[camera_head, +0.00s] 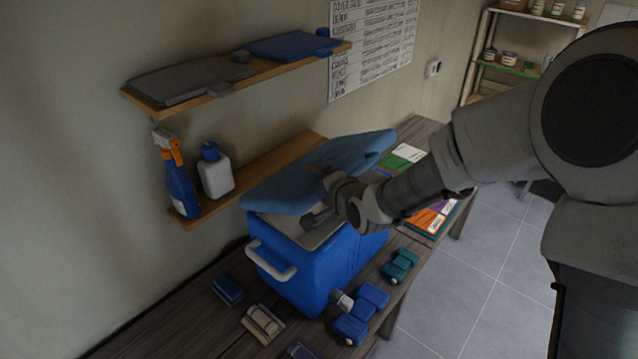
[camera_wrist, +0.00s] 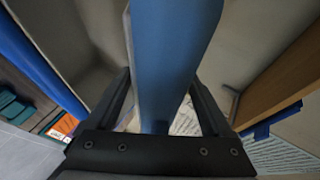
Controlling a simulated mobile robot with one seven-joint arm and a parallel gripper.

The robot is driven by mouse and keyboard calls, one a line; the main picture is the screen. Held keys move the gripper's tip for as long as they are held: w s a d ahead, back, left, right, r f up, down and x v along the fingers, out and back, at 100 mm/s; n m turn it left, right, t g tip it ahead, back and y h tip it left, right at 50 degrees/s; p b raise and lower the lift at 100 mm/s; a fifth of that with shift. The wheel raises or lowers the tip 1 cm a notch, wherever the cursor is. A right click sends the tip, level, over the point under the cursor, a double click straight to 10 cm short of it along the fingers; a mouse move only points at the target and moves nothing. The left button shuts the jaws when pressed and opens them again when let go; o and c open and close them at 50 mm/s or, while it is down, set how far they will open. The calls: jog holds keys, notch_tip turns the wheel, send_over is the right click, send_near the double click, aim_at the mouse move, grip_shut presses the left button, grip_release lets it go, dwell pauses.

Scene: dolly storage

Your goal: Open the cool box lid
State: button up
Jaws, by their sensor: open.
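The blue cool box (camera_head: 322,268) stands on the wooden bench with a white handle on its near end. Its blue lid (camera_head: 350,154) is raised and tilted, with its front edge up off the rim, so part of the pale inside shows. My gripper (camera_head: 318,201) is at the lid's front edge, over the box opening. In the wrist view my gripper (camera_wrist: 160,80) is open, with the lid (camera_wrist: 172,50) between its two fingers. Whether either finger touches the lid I cannot tell.
Wall shelves behind the box hold a spray bottle (camera_head: 180,185), a white bottle (camera_head: 215,172) and folded items (camera_head: 290,46). Small blue, green and beige items (camera_head: 263,323) lie on the bench (camera_head: 170,325) in front. Books (camera_head: 432,217) lie to the right. Tiled floor is clear beyond.

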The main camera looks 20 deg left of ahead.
grip_shut()
jog(key=c, duration=0.7)
grip_release()
jog(key=c, duration=0.4)
jog(key=shift+o, duration=0.2)
